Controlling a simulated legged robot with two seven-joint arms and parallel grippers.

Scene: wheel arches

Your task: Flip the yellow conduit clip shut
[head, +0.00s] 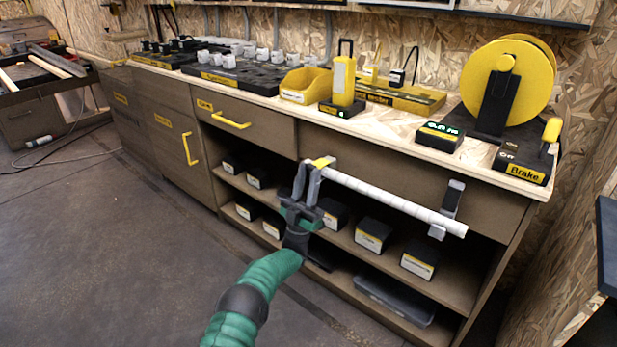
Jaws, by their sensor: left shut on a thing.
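My right gripper is not in view.
The workbench top (400,129) carries a yellow bin (305,85), a yellow cable reel (535,75) and a brake lever box (525,165). The open shelves (335,236) below hold several black boxes.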

